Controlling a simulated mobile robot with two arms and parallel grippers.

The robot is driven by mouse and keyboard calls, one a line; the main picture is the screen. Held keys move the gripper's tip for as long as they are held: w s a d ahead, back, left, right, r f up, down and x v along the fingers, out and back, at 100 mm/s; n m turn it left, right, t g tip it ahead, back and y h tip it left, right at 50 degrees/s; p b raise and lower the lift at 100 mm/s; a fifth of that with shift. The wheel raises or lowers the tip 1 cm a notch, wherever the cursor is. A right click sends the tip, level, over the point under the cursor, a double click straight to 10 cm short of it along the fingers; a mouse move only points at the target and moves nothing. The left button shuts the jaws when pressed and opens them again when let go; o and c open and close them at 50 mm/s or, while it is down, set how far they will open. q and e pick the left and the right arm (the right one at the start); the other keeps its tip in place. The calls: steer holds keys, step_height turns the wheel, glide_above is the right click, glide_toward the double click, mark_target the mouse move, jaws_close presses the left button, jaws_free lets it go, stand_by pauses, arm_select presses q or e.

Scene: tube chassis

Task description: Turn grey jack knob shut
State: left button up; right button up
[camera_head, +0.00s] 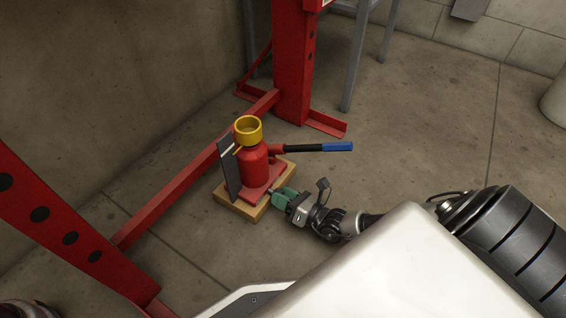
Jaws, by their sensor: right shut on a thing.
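A red bottle jack (254,166) stands upright on a red plate over a wooden block (238,208) on the floor. It has a yellow collar (248,131) on top and a black handle with a blue grip (337,147) pointing right. My right gripper (278,194) reaches in from the lower right with green fingers at the jack's base. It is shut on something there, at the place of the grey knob. The fingers hide most of the knob. My left gripper is not in view.
A dark upright plate (230,170) stands close at the jack's left. A red press frame post (293,65) rises behind, and its red floor beam (190,180) runs diagonally past. Grey stand legs (355,60) are at the back. The floor to the right is clear.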

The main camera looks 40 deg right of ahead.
steer(key=m, duration=1)
steer(key=shift+d+f, duration=0.1)
steer(key=shift+m, duration=0.3)
stand_by(0.3)
steer(key=o, duration=0.9)
steer(key=shift+s, duration=0.1)
steer(key=shift+s+d+p, duration=0.1)
steer(key=shift+s+p, duration=0.15)
steer(key=shift+p, duration=0.05)
steer(key=p+v, duration=0.3)
steer(key=v, duration=0.6)
steer(key=shift+d+p, duration=0.1)
steer(key=shift+p, duration=0.25)
steer(key=shift+s+d, duration=0.25)
steer(key=shift+s, duration=0.2)
